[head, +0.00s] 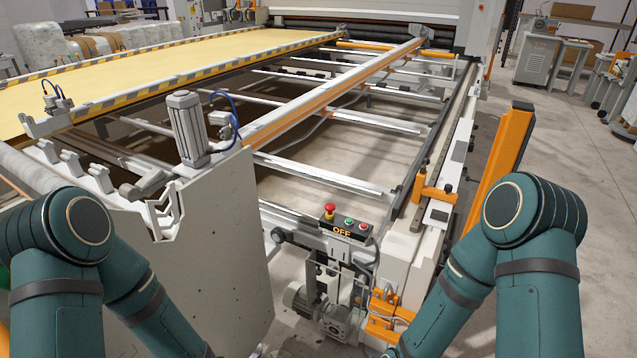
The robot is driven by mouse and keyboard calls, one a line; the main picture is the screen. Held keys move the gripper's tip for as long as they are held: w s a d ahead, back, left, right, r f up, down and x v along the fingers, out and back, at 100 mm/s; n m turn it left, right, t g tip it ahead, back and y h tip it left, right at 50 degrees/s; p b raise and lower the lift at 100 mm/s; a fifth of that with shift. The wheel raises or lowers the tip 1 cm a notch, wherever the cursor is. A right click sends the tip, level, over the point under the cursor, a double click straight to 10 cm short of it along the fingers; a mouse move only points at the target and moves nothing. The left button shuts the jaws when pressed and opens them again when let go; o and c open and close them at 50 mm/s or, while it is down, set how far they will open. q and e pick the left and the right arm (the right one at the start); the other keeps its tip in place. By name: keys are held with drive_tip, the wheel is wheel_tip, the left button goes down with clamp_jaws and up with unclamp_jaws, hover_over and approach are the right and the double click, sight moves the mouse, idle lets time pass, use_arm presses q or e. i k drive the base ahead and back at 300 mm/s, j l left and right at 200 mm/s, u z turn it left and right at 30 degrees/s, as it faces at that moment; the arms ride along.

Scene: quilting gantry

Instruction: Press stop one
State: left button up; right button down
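A small dark control box (344,231) is fixed on the near end of the quilting gantry, and its front reads OFF. On its top, from left to right, are a red mushroom button (329,210) on a yellow base, a green button (348,221) and a red button (363,226). No label that names stop one is readable. My two teal arms stand at the left and right of the head view, bending down out of the bottom edge. Both grippers are out of the picture, and nothing of mine touches the box.
A grey machine cabinet (215,245) stands left of the box. A motor (335,322) hangs below it. An orange post (505,150) rises at the right. The white side rail (440,180) runs back along the gantry. Open floor (575,170) lies to the right.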

sight(329, 208)
drive_tip(key=i+j, duration=0.1)
drive_tip(key=i, duration=0.5)
drive_tip(key=i+j, duration=0.1)
drive_tip(key=i, duration=0.45)
drive_tip(key=j+u, duration=0.05)
